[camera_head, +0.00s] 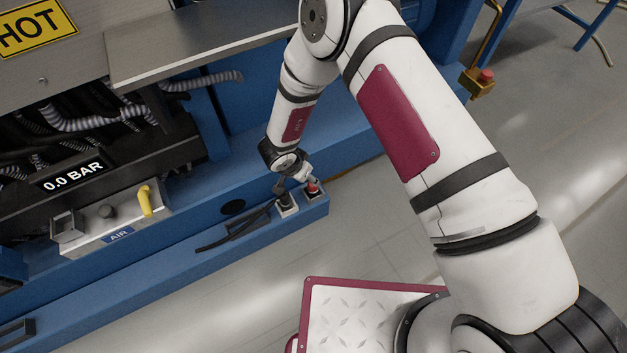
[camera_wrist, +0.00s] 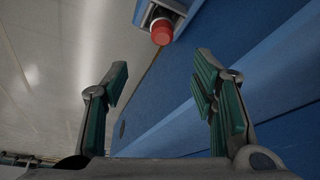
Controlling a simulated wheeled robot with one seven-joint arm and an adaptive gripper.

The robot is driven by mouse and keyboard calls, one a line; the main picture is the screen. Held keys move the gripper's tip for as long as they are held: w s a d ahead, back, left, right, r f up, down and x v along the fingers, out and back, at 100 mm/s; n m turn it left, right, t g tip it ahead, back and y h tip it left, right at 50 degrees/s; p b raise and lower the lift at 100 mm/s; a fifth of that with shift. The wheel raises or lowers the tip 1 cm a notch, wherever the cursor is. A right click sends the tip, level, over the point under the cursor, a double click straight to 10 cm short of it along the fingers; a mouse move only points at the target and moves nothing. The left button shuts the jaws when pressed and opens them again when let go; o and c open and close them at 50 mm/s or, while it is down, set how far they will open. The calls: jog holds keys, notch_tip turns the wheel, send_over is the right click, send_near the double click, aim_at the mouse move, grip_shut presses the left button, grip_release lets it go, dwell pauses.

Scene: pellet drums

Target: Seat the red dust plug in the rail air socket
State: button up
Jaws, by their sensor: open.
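The red dust plug (camera_wrist: 162,31) sits upright in a grey holder (camera_wrist: 178,8) at the top of the wrist view. It is a small red spot in the head view (camera_head: 313,187), on a grey block at the right end of the blue rail. My gripper (camera_wrist: 162,85) is open and empty, its two green-padded fingers spread wide, with the plug ahead of them and apart from them. In the head view my gripper is small and low over the rail end, and its fingertips are hard to make out. I cannot tell for certain which fitting is the rail air socket.
A second grey block (camera_head: 288,205) with black cables stands left of the plug's block. A dark round hole (camera_head: 232,207) is in the blue rail. An AIR panel (camera_head: 110,220) with a yellow lever (camera_head: 146,201) is farther left. The floor (camera_head: 360,235) in front is clear.

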aim_at(312, 185)
jog(key=b+x, duration=0.3)
jog(key=x, duration=0.5)
jog(key=shift+w, duration=0.15)
jog(key=b+x, duration=0.2)
jog(key=x, duration=0.1)
jog(key=b+x, duration=0.1)
jog(key=x, duration=0.1)
jog(key=shift+s+a+f+b, duration=0.25)
jog(key=shift+f+b, duration=0.05)
jog(key=shift+b, duration=0.1)
jog(key=shift+r, duration=0.1)
grip_shut()
